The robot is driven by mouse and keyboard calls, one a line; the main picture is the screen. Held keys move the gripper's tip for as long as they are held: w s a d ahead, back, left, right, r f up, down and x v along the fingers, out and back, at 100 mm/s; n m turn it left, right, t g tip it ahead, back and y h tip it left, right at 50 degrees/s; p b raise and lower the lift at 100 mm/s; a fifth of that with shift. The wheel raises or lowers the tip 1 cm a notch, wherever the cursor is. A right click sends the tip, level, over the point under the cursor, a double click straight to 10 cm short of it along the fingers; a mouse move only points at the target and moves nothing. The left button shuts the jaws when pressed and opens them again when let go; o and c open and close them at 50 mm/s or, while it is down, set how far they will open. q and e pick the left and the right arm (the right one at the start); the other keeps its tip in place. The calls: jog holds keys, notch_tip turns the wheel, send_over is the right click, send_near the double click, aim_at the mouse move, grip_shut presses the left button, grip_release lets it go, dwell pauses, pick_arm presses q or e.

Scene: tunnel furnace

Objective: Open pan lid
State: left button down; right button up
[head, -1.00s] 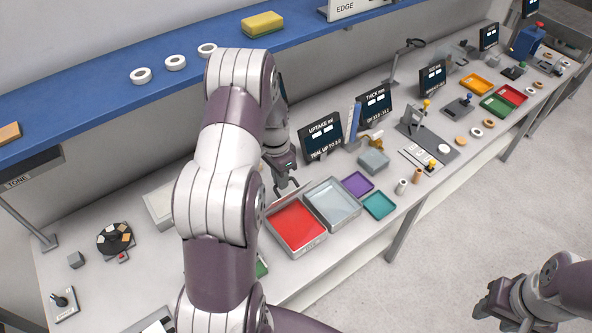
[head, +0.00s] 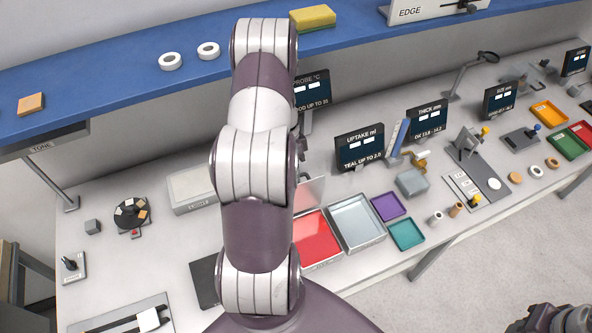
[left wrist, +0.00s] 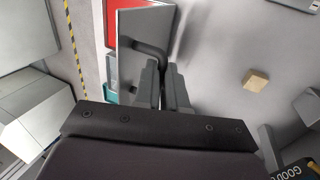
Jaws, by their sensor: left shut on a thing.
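In the left wrist view my left gripper (left wrist: 161,80) is shut on the dark bar handle (left wrist: 150,47) of a flat grey lid (left wrist: 132,32). The lid is steeply tilted and clear of the open red pan (left wrist: 123,14). In the head view part of the lid (head: 309,194) stands up at the pan's far edge; the red pan (head: 318,243) is partly covered by my left arm, which also hides the left gripper. My right gripper (head: 520,325) is at the bottom right corner, mostly cut off, its jaws unclear.
A grey tray (head: 380,238) adjoins the red pan, with purple (head: 388,218) and teal (head: 422,235) trays to its right. An uptake display (head: 360,148) and probe display (head: 312,90) stand behind. A white light box (head: 188,190) is left of my arm.

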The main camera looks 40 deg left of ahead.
pick_arm(q)
jog(key=shift+s+d+f, duration=0.1)
jog(key=shift+d, duration=0.05)
jog(key=c, duration=1.2)
grip_release()
jog(key=r, duration=0.1)
jog(key=r+b, duration=0.1)
jog(key=r, duration=0.1)
jog(key=r+b, duration=0.1)
jog(key=shift+w+d+r, duration=0.35)
jog(key=shift+r, duration=0.05)
jog(key=w+d+r+p, duration=0.2)
jog(key=d+r, duration=0.4)
jog(key=d, duration=0.4)
jog(key=shift+w+r, duration=0.15)
jog(key=shift+w, duration=0.55)
